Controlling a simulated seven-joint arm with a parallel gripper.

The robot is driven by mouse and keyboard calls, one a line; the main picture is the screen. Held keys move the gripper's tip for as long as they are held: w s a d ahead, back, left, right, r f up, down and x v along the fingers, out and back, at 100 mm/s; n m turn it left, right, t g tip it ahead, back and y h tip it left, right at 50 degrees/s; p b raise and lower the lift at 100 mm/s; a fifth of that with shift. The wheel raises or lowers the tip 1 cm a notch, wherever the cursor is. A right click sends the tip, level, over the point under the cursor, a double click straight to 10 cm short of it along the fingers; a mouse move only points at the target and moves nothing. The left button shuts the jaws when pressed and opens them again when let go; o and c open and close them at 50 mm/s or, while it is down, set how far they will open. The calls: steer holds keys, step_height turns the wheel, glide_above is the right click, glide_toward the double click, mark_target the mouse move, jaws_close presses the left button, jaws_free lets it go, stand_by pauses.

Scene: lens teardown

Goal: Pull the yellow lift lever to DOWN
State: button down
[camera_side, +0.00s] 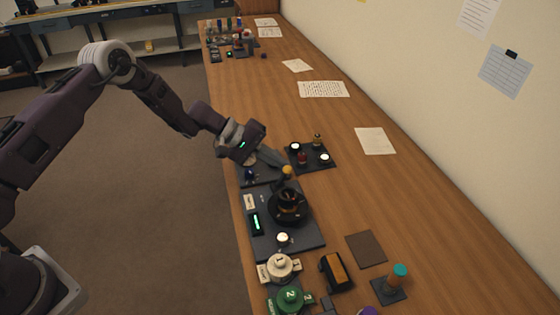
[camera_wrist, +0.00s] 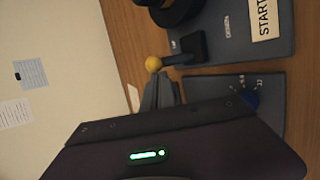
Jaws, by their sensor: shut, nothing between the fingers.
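The yellow lift lever shows as a yellow ball knob (camera_side: 287,170) at the back of the dark machine plate (camera_side: 308,238), beside a black round unit (camera_side: 288,205). In the wrist view the yellow knob (camera_wrist: 154,64) sits on a dark arm reaching out from a black block (camera_wrist: 190,48). My gripper (camera_side: 282,163) is shut and empty, its tips close to the knob. In the wrist view its fingers (camera_wrist: 160,88) lie just below the knob; I cannot tell whether they touch. No UP or DOWN marking is readable to me.
A blue dial (camera_wrist: 248,98) sits on a neighbouring plate under my gripper. A tray with small jars (camera_side: 310,158) stands to the right. A cream part (camera_side: 280,267), a green part (camera_side: 290,299) and an orange-topped block (camera_side: 336,271) stand in front. The table's right side is mostly clear.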

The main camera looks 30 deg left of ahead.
steer(key=t+h, duration=0.1)
steer(key=s+a+t+h, duration=0.1)
steer(key=h, duration=0.1)
steer(key=shift+s+a+f+m, duration=0.1)
steer(key=shift+s+a+m, duration=0.15)
steer(key=shift+s+m, duration=0.05)
steer(key=h, duration=0.1)
steer(key=s+a+t+h, duration=0.1)
steer(key=m+t+h, duration=0.1)
steer(key=shift+s+a+f, duration=0.2)
steer(key=shift+s+f, duration=0.05)
steer(key=shift+f, duration=0.1)
steer(key=shift+s+a+f+h, duration=0.1)
steer(key=shift+s+f+h, duration=0.15)
steer(key=shift+h, duration=0.05)
stand_by(0.9)
